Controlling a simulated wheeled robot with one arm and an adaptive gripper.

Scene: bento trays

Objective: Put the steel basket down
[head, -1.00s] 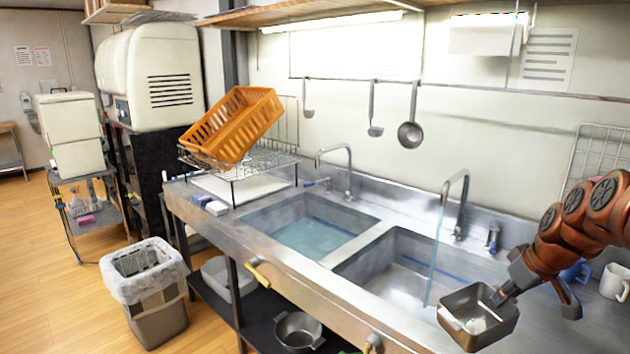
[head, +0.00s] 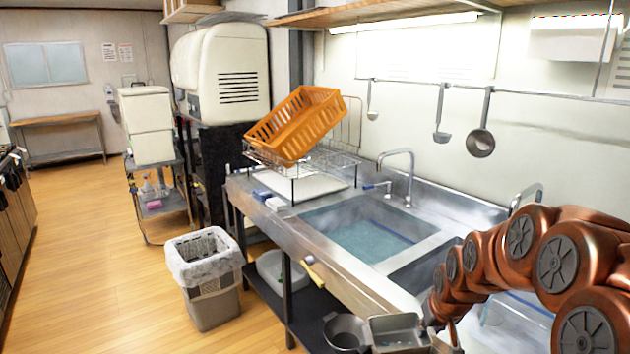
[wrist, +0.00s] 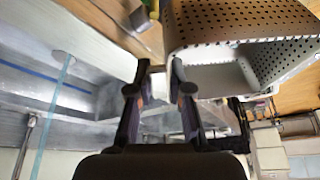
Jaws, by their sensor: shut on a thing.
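The steel basket (head: 398,332) is a small grey box, low in the head view in front of the sink counter's front edge. In the wrist view, the basket (wrist: 245,42) fills the upper right, with round holes in its wall. My gripper (wrist: 160,80) is shut on its near rim. In the head view the fingertips are mostly hidden behind my arm and at the picture's lower edge. The basket is held in the air; nothing is seen touching it from below.
The sink counter (head: 330,262) has a water-filled left basin (head: 365,235). An orange crate (head: 296,125) leans on a wire rack. A steel pot (head: 345,332) sits below the counter beside the basket in view. A lined bin (head: 208,300) stands on the floor. Open floor (head: 90,260) lies at left.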

